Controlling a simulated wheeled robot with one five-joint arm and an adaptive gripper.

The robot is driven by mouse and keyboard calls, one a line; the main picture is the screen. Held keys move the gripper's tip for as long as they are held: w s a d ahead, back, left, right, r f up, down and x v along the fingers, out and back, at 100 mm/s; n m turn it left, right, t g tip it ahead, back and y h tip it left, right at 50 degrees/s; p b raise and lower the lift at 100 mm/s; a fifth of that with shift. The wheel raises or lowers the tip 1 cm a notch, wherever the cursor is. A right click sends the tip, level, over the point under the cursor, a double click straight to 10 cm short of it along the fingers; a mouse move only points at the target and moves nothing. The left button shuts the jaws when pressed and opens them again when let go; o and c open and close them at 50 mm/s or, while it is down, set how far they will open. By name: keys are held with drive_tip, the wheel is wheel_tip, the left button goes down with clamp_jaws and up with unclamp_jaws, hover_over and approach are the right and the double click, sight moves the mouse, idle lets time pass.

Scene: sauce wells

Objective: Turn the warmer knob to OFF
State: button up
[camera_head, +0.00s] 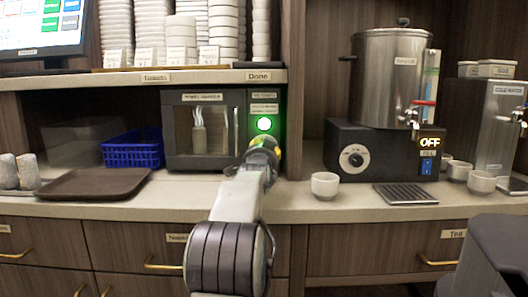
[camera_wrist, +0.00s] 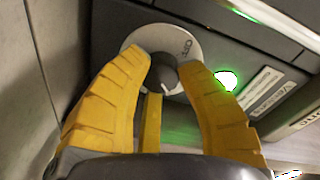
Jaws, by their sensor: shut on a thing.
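The warmer (camera_head: 210,132) is a dark box with a glass door, standing on the counter under the shelf. A green light (camera_head: 264,124) glows on its right-hand panel, and it also shows in the wrist view (camera_wrist: 226,79). My gripper (camera_wrist: 163,68) has yellow fingers closed around the knob. In the head view my gripper (camera_head: 263,149) covers the knob. I cannot tell exactly where the knob points.
To the right is a steel urn (camera_head: 390,75) on a black base (camera_head: 385,160) with its own knob and an OFF display. A white cup (camera_head: 324,185) stands just right of my gripper. A brown tray (camera_head: 95,184) and blue basket (camera_head: 133,150) lie left.

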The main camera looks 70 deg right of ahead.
drive_tip(key=shift+n+b, duration=0.55)
drive_tip(key=shift+n, duration=0.65)
clamp_jaws()
unclamp_jaws()
drive_tip(key=shift+r+n+h, duration=0.2)
drive_tip(key=shift+n+h, duration=0.1)
drive_tip(key=shift+n, duration=0.8)
drive_tip(key=o, duration=1.2)
drive_tip(key=shift+f, duration=0.15)
drive_tip(key=shift+v, duration=5.95)
drive_tip(key=shift+s, duration=0.1)
